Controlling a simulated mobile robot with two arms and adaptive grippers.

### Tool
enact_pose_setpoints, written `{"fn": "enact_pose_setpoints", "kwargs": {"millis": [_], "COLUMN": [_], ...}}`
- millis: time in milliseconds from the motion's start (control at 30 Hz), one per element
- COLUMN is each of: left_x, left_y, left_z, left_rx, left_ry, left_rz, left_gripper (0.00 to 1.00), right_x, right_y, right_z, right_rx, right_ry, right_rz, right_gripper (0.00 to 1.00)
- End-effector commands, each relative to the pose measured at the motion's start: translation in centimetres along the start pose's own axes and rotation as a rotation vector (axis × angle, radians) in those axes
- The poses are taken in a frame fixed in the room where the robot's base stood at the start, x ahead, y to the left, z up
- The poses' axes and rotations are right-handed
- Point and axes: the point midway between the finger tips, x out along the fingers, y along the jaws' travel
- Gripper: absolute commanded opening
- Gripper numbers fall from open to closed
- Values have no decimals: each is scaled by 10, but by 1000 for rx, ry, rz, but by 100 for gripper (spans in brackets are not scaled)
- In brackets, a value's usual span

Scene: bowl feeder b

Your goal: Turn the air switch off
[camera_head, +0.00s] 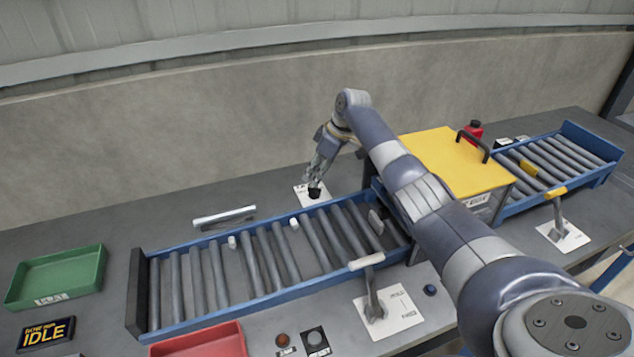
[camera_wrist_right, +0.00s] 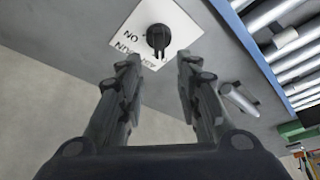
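The air switch is a black knob (camera_head: 314,193) on a white lettered plate (camera_head: 302,198), behind the roller conveyor in the head view. My right gripper (camera_head: 316,181) points down just above the knob. In the wrist view its two fingers (camera_wrist_right: 158,60) are apart with nothing between them, and the knob lies just beyond their tips. I cannot tell whether a finger touches it. My left gripper is out of view.
The blue-framed roller conveyor (camera_head: 205,327) runs in front of the switch. A metal bar (camera_head: 224,216) lies to its left. A yellow-topped box (camera_head: 440,160) stands to the right. A lever (camera_head: 371,290), green tray (camera_head: 58,275) and red tray (camera_head: 200,345) are also on the table.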

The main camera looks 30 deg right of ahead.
Motion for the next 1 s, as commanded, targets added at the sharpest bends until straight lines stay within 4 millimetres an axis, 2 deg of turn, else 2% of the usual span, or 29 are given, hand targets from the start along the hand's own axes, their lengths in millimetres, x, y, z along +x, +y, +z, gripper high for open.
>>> {"fn": "enact_pose_setpoints", "kwargs": {"millis": [100, 300, 1000], "left_x": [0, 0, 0], "left_y": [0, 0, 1], "left_z": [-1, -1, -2], "left_rx": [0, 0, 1], "left_ry": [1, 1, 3], "left_rz": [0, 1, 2], "left_gripper": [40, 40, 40], "right_x": [-22, -43, -47], "right_y": [0, 0, 0], "right_z": [-10, -18, -19], "right_rx": [-1, 1, 1], "right_ry": [2, -1, -2], "right_rz": [2, 0, -1], "right_gripper": [32, 32, 32]}}
